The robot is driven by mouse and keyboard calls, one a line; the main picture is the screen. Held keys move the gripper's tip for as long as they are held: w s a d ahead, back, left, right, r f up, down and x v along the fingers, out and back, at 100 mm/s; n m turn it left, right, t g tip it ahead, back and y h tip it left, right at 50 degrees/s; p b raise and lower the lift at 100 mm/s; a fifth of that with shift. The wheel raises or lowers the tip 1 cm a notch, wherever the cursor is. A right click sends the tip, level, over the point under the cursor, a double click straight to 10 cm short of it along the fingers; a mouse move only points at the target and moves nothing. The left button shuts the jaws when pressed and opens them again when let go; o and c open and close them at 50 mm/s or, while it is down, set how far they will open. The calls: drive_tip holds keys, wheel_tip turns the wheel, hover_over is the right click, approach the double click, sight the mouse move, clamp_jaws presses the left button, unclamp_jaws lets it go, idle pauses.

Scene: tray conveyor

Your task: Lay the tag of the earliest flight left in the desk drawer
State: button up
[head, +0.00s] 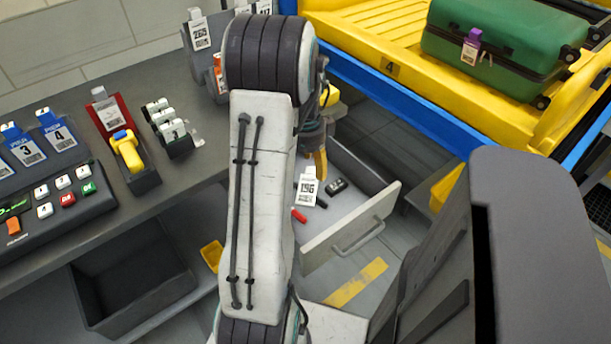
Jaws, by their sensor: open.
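The desk drawer (352,232) is pulled open below the desk, its pale front and handle facing lower right. A white tag marked 196 (307,187) shows at the drawer, just below my gripper (319,164). I cannot tell whether it lies flat or touches a finger. My gripper is open and points down over the drawer, partly hidden behind my arm. A white tag marked 265 (200,34) hangs on a rack at the back of the desk. More tags, one seeming to read 417 (264,7), are partly hidden by my arm.
A red item (299,216) and a small black item (337,186) lie in the drawer. The desk (190,160) holds a keypad (58,205), blue numbered tags (57,132) and a yellow-handled tool (127,150). A green suitcase (495,40) lies on a yellow tray (385,62) on the conveyor.

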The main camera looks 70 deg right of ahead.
drive_tip(key=shift+r, duration=1.7)
drive_tip(key=w+a+r+n+t, duration=0.1)
drive_tip(key=w+a+r+n, duration=0.3)
drive_tip(key=w+a+n, duration=0.55)
drive_tip(key=w+a+r+n, duration=0.4)
drive_tip(key=w+a+n, duration=0.4)
drive_tip(key=a, duration=0.3)
drive_tip(key=s+a+n+t, duration=0.1)
drive_tip(key=s+a+n, duration=0.1)
drive_tip(key=a+n, duration=0.6)
drive_tip(key=s+a+n+t, duration=0.1)
drive_tip(key=s+a+n, duration=0.1)
drive_tip(key=a+n, duration=0.7)
drive_tip(key=shift+s+a+r, duration=0.2)
drive_tip(key=shift+s+a, duration=0.05)
drive_tip(key=shift+a, duration=0.55)
drive_tip(key=shift+r, duration=0.1)
